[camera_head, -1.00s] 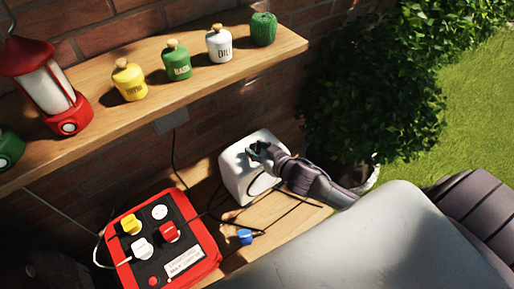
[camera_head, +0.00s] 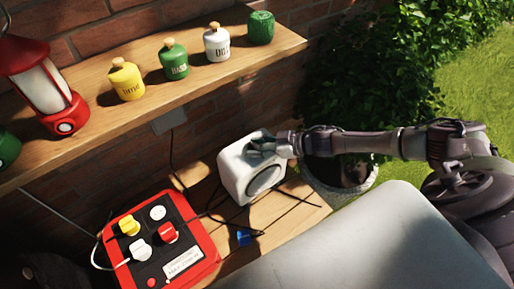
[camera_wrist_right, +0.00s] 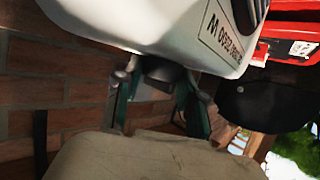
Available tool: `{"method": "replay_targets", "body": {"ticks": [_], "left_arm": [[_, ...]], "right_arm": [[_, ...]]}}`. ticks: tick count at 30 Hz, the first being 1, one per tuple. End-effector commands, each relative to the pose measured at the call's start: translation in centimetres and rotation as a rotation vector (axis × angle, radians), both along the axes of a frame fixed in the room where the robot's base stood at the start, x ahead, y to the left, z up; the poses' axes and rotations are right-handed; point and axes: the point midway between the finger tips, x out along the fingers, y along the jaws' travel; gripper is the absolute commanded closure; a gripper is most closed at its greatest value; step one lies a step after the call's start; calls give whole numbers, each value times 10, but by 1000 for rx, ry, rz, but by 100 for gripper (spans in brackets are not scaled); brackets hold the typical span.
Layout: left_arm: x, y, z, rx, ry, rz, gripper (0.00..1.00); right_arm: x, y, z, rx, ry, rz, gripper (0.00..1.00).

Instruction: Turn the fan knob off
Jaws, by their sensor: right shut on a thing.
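The fan (camera_head: 234,178) is a white box with a round dark front, standing on the lower wooden bench. My right gripper (camera_head: 258,147) reaches in from the right to the fan's top. In the right wrist view the fan's white housing (camera_wrist_right: 150,25) fills the top, with printed text on it. A dark knob (camera_wrist_right: 164,72) sticks out of the housing between the fingers of my right gripper (camera_wrist_right: 162,98), which is shut on it. In the head view the gripper hides the knob. My left gripper is not in view.
A red power box (camera_head: 207,243) with coloured plugs stands left of the fan, with black cables trailing around it. A blue plug (camera_head: 245,237) lies in front. The upper shelf (camera_head: 205,88) holds several jars and a red lantern (camera_head: 48,95). A bush grows behind my arm.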

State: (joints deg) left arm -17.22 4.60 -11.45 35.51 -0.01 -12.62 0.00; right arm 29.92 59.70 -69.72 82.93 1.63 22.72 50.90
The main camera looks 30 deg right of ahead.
Motion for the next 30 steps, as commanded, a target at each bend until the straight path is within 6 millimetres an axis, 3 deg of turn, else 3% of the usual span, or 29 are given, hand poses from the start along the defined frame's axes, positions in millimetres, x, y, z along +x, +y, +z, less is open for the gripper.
{"method": "replay_targets", "body": {"ticks": [20, 21, 25, 30], "left_arm": [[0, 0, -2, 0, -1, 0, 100], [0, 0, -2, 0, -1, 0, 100], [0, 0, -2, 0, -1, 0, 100], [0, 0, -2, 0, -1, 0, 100]], "right_arm": [[2, 0, 1, 0, -3, 73, 95], [2, 0, 1, 0, -3, 73, 59], [2, 0, 1, 1, -2, 73, 37], [1, 0, 1, 1, -2, 74, 35]]}}
